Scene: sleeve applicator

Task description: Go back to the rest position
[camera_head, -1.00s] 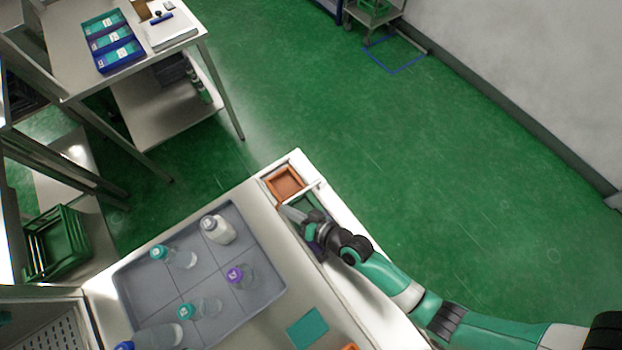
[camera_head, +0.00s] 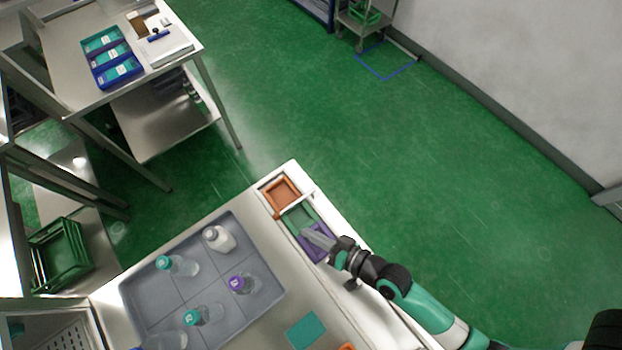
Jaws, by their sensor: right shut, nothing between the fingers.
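My right gripper (camera_head: 318,238) is shut and empty. Its tip is over the purple compartment (camera_head: 311,251) of the narrow organiser along the table's right edge. The green compartment (camera_head: 297,216) and the orange-brown compartment (camera_head: 281,194) lie beyond it, toward the far corner. My right arm comes in from the lower right. My left gripper is not in view.
A grey divided tray (camera_head: 141,284) on the table holds several bottles, with teal, purple and white caps. A teal square (camera_head: 306,330) lies right of the tray. A second table (camera_head: 72,77) stands at the upper left. Green floor (camera_head: 420,170) is clear on the right.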

